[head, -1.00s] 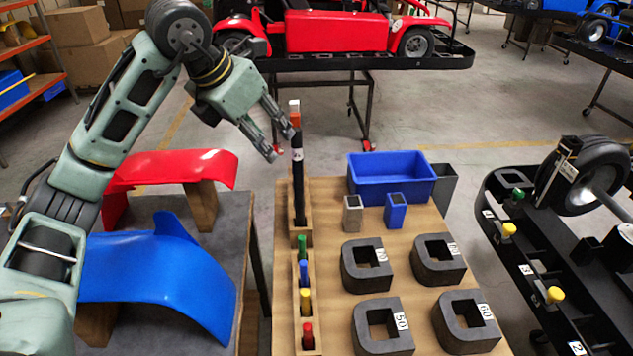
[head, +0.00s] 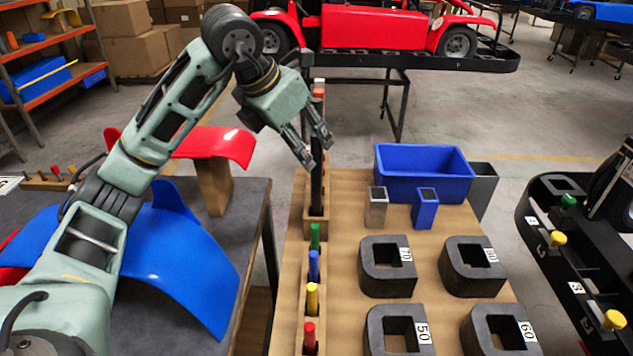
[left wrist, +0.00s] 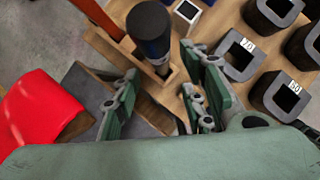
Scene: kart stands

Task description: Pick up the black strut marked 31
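The black strut (head: 316,193) stands upright in the far part of a narrow wooden rack (head: 317,228). Its number cannot be read now, and my fingers hide part of it. In the left wrist view its dark round top (left wrist: 148,20) shows large, beyond the gap between my fingers. The left wrist view also shows the open fingers (left wrist: 160,105); contact cannot be made out. My right gripper is not in view.
An orange-red strut (head: 318,93) stands just behind. Green, blue, yellow and red pegs (head: 313,262) line the rack nearer. A blue bin (head: 424,188), small boxes and grey numbered blocks (head: 387,281) are to the right.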

